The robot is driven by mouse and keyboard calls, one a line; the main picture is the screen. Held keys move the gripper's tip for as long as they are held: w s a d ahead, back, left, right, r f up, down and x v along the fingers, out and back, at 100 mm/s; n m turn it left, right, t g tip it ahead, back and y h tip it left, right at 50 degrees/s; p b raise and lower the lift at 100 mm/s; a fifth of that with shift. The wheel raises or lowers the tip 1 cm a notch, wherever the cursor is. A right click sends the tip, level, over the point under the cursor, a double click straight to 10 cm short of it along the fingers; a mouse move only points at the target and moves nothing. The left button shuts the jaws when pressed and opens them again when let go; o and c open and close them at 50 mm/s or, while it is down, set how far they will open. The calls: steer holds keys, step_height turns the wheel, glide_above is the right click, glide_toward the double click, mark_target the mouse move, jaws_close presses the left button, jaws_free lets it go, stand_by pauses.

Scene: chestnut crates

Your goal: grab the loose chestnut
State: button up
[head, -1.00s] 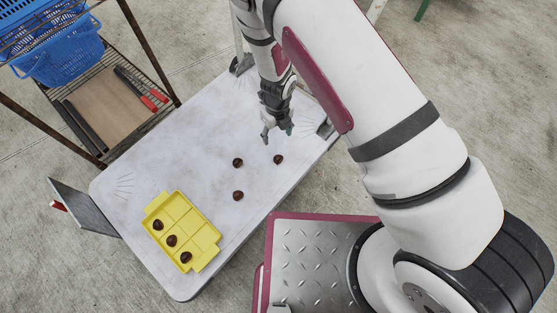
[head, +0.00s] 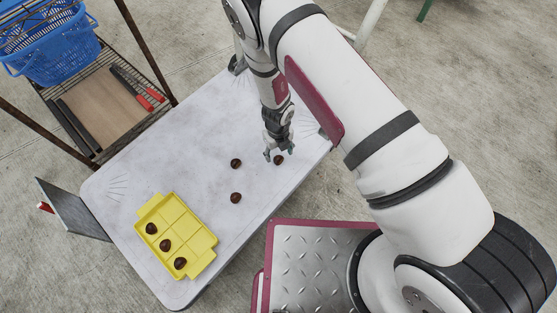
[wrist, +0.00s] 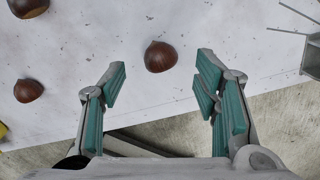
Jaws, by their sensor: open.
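Three brown chestnuts lie loose on the pale table. One chestnut (head: 279,160) is close to my gripper (head: 275,154); the other two, an upper chestnut (head: 236,163) and a lower chestnut (head: 236,198), lie to the left. In the wrist view the nearest chestnut (wrist: 160,56) sits ahead of the gap between my open green-padded fingers (wrist: 165,88), apart from them. The other two show at the left of that view, one chestnut (wrist: 28,91) and one cut by the top edge (wrist: 28,6). A yellow crate (head: 191,213) holds three chestnuts in its left-hand row of compartments.
The table (head: 150,165) is clear between the loose chestnuts and the crate. A wire rack (head: 120,150) with blue baskets (head: 55,55) and red-handled tools stands at upper left. A dark panel (head: 70,208) projects from the table's left side.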

mark_target(279, 158)
step_height(279, 158, down, 4)
steer(key=shift+d+f+b, duration=0.1)
steer(key=shift+b, duration=0.95)
steer(key=c, duration=1)
steer(key=shift+r, duration=0.2)
